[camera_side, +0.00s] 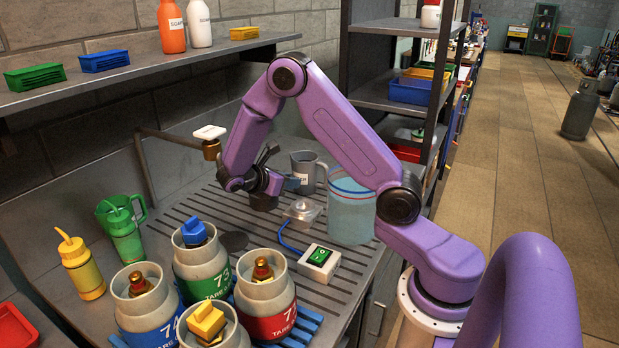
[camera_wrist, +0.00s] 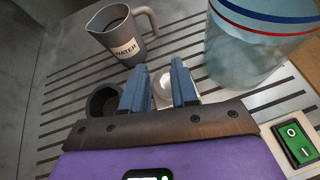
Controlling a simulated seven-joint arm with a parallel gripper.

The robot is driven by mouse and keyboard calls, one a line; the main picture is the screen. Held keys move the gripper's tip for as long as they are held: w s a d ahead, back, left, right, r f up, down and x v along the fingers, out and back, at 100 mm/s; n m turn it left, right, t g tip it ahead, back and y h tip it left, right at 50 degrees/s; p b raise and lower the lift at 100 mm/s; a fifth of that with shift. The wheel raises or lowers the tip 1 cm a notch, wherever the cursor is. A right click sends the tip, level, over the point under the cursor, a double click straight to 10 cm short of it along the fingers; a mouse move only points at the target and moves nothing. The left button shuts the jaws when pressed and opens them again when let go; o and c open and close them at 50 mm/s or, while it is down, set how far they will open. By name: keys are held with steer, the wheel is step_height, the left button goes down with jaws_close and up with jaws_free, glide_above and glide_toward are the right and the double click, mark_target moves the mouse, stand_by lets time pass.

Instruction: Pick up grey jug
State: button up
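The grey jug (camera_side: 303,172) stands upright on the slatted bench, partly behind my gripper in the side view. In the wrist view the jug (camera_wrist: 112,34) is at the upper left, with a "WATER" label facing me and its handle to the right. My gripper (camera_wrist: 157,72) has two blue fingers set apart, with no object held between them. The jug is beyond the fingertips and to their left in the wrist view. In the side view my gripper (camera_side: 292,182) is close in front of the jug; whether they touch cannot be told there, but the wrist view shows a gap.
A clear container (camera_side: 352,212) with blue and red rim bands stands right of the jug. A dark cup (camera_wrist: 103,101) and a small clear-topped white item (camera_side: 302,211) are close to my gripper. A green switch box (camera_side: 319,262) and several canisters (camera_side: 203,265) stand nearer the camera.

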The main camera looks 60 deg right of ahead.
steer(key=d, duration=0.2)
glide_toward(314, 178)
steer(key=s+d, duration=0.3)
steer(key=s, duration=0.2)
steer(key=shift+h, duration=0.3)
steer(key=shift+w+f+x, duration=0.15)
steer(key=shift+x, duration=1.4)
steer(key=shift+w+f+x, duration=0.15)
steer(key=shift+w+x, duration=0.05)
steer(key=shift+x, duration=1.35)
steer(key=shift+a, duration=0.1)
jaws_close()
